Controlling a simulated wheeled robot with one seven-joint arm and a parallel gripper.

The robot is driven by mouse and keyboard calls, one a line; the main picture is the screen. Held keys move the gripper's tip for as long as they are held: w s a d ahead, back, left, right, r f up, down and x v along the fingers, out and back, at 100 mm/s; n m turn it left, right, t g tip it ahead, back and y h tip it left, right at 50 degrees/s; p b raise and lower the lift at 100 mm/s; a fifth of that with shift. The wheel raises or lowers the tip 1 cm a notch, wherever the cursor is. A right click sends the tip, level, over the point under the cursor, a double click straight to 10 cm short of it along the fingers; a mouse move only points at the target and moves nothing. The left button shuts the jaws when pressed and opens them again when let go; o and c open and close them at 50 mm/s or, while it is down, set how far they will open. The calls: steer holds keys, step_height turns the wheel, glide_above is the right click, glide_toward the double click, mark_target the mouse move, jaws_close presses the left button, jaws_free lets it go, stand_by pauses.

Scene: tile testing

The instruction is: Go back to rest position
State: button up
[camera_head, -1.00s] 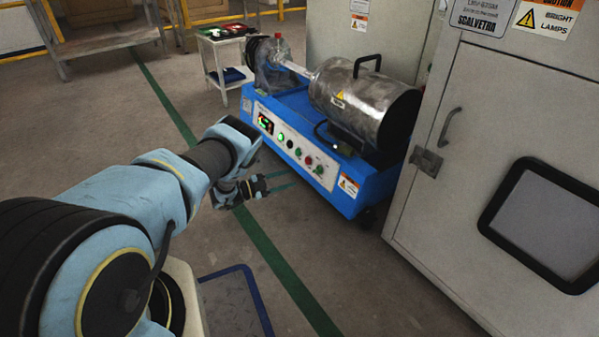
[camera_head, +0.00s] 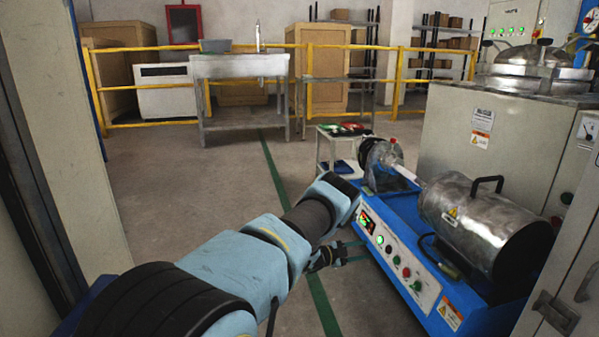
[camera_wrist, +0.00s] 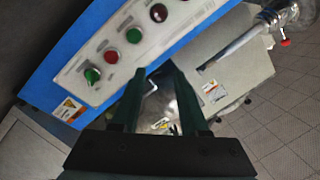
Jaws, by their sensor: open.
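My gripper (camera_head: 366,251) is in front of the blue machine's control panel (camera_head: 399,259), low beside its left end. In the wrist view its two dark green fingers (camera_wrist: 157,70) are spread apart with nothing between them. The panel also shows there (camera_wrist: 128,45), with red and green buttons and a green knob close beyond the fingertips. I cannot tell whether the fingers touch it. My arm reaches forward from the lower left of the head view.
The blue machine (camera_head: 455,312) carries a metal cylinder (camera_head: 470,222). A small white cart (camera_head: 322,150) stands behind it. Grey cabinets fill the right side. A metal table (camera_head: 240,68) and yellow railing (camera_head: 418,50) are at the back. The floor left of my arm is clear.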

steer(key=w+a+r+n+t+y+p, duration=0.1)
steer(key=w+a+r+n+t+y, duration=0.5)
steer(key=w+a+r, duration=0.5)
steer(key=s+a+r+n+y+p, duration=0.2)
steer(key=s+a+r+n+y, duration=0.2)
steer(key=a+r+n+y, duration=0.5)
steer(key=s+a+r+n+g+p, duration=0.1)
steer(key=s+a+r+n+g, duration=0.1)
steer(key=s+a+r, duration=0.4)
steer(key=s+a+r+n+g+p, duration=0.1)
steer(key=s+a+r+n+g, duration=0.1)
steer(key=s+r, duration=0.45)
steer(key=s+a+r+n+g+p, duration=0.1)
steer(key=s+g, duration=0.1)
steer(key=s, duration=0.6)
steer(key=s+a+r+n+g, duration=0.1)
steer(key=s+g, duration=0.1)
steer(key=s, duration=0.6)
steer(key=s+a+r+n+g+p, duration=0.1)
steer(key=s+r+g, duration=0.1)
steer(key=s, duration=0.6)
step_height(320, 180, up, 38)
steer(key=s+p, duration=0.1)
steer(key=p, duration=3.7)
steer(key=shift+d+f, duration=0.15)
steer(key=shift+f, duration=0.05)
